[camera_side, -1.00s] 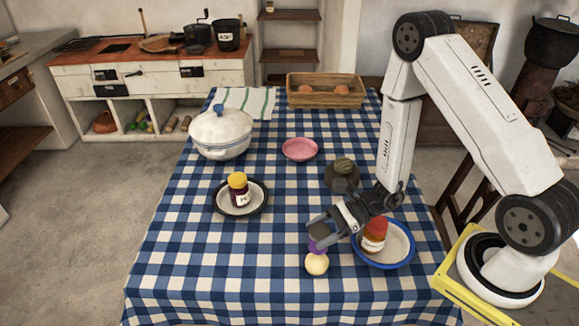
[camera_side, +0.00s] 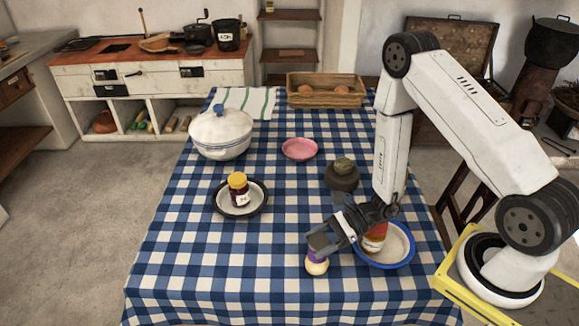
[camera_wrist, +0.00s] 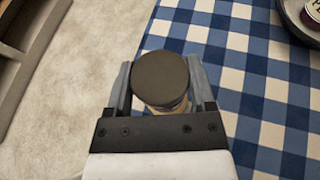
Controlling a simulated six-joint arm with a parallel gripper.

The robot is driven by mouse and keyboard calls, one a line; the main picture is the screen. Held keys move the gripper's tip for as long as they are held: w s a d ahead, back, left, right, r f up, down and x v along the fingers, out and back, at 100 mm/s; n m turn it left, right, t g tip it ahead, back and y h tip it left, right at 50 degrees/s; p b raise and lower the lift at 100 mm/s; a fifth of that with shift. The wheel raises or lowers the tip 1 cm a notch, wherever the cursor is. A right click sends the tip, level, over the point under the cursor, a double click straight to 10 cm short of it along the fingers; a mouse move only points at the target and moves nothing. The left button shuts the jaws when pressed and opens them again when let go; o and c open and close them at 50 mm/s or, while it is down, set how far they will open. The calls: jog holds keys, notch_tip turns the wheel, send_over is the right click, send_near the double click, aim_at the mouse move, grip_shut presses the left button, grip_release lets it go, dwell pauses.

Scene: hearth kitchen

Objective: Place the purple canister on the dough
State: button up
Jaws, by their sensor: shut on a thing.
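The purple canister (camera_side: 315,255) has a wide dark round lid, which fills the space between my fingers in the wrist view (camera_wrist: 160,79). My gripper (camera_side: 320,243) is shut on the canister, low over the near part of the table. The pale round dough (camera_side: 317,267) shows directly below the purple part in the side view. The canister's underside looks to be at the dough's top, but my fingers hide part of it and I cannot tell whether they touch. In the wrist view a small tan patch shows under the lid's edge.
A blue-rimmed plate (camera_side: 408,255) with a red-topped jar (camera_side: 375,238) stands close right of my gripper. A dark plate (camera_side: 219,207) holds a yellow-lidded jar (camera_side: 239,190). A dark pot (camera_side: 342,179), pink plate (camera_side: 299,149), white tureen (camera_side: 221,134) and basket (camera_side: 325,91) stand farther back. The front left cloth is clear.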

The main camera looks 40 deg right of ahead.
jog(key=shift+f, duration=0.1)
jog(key=o, duration=1.2)
jog(key=shift+v, duration=6)
